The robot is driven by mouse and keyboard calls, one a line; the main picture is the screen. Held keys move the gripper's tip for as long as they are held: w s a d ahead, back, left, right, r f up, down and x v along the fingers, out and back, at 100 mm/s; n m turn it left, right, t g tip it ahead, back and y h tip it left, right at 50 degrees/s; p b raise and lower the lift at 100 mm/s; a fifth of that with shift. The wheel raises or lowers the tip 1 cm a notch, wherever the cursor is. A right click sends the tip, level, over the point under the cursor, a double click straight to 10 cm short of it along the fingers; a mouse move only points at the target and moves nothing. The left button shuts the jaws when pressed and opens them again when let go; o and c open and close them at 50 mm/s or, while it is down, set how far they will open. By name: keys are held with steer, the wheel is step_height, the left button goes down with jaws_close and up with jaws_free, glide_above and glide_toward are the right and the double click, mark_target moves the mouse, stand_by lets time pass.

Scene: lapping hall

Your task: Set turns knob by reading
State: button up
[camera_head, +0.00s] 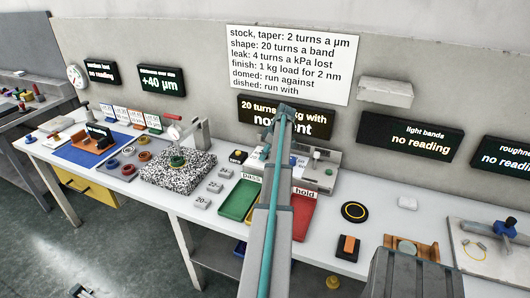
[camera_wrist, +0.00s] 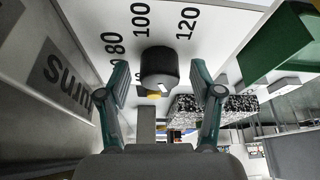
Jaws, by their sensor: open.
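The turns knob (camera_wrist: 158,68) is a dark round knob on a white dial panel (camera_wrist: 222,22) marked 80, 100 and 120 in the wrist view. A small white mark shows on the knob. My gripper (camera_wrist: 160,86) is open, with one finger on each side of the knob; I cannot tell whether they touch it. In the head view my arm hides the knob and gripper. A display (camera_head: 258,108) there reads "20 turns" and "kg with", partly covered by my arm. The wall chart (camera_head: 288,62) lists "stock, taper: 2 turns a µm" and "shape: 20 turns a band".
Another display (camera_head: 161,81) reads +40 µm; the light bands display (camera_head: 409,142) reads "no reading". A green tray (camera_head: 238,203) and red tray (camera_head: 302,222) lie beside my arm. A speckled granite block (camera_head: 178,172) stands left of the trays. Bare bench lies around the black disc (camera_head: 355,211).

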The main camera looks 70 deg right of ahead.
steer(key=c, duration=1.1)
steer(key=shift+c, duration=0.2)
